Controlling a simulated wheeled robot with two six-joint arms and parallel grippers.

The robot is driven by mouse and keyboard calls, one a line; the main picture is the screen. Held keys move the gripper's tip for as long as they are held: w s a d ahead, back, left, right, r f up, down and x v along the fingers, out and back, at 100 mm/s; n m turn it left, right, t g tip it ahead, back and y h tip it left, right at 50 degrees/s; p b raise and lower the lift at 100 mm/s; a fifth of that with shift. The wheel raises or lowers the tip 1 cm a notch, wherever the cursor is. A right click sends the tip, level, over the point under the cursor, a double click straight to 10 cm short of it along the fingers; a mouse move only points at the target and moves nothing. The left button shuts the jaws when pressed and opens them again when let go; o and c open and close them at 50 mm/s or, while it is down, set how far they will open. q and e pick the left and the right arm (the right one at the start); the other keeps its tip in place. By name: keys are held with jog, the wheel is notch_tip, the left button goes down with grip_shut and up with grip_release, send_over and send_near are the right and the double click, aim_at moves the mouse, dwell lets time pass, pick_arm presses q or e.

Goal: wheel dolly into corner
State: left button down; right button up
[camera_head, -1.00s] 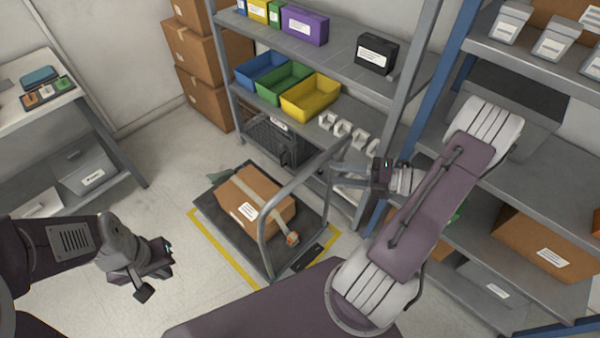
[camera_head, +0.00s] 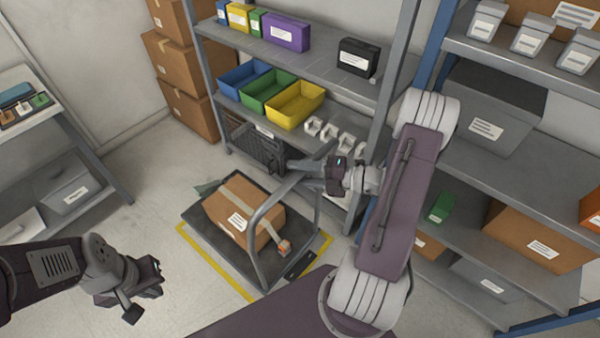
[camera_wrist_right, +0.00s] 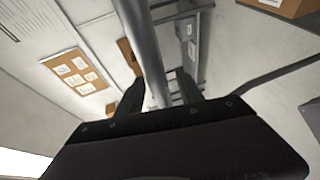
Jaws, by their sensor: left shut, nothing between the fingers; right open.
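The dolly (camera_head: 213,250) is a dark flat platform with a grey tubular push handle (camera_head: 259,222), standing on the floor. A taped cardboard box (camera_head: 235,212) sits on it. My right gripper (camera_head: 305,168) is open at the upper part of the handle. In the right wrist view a grey tube, seemingly the handle (camera_wrist_right: 146,50), runs between the two dark fingers of this gripper (camera_wrist_right: 160,92); I cannot tell whether they touch it. My left gripper (camera_head: 145,290) is shut and empty, low at the left, apart from the dolly.
Yellow floor tape (camera_head: 212,268) runs along the dolly's near edges. A shelf with coloured bins (camera_head: 295,104) stands behind it, and stacked cartons (camera_head: 184,65) stand at the back left. A grey shelf unit (camera_head: 510,165) is at the right. Floor is clear left of the dolly.

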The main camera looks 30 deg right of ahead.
grip_shut()
dwell(1.3)
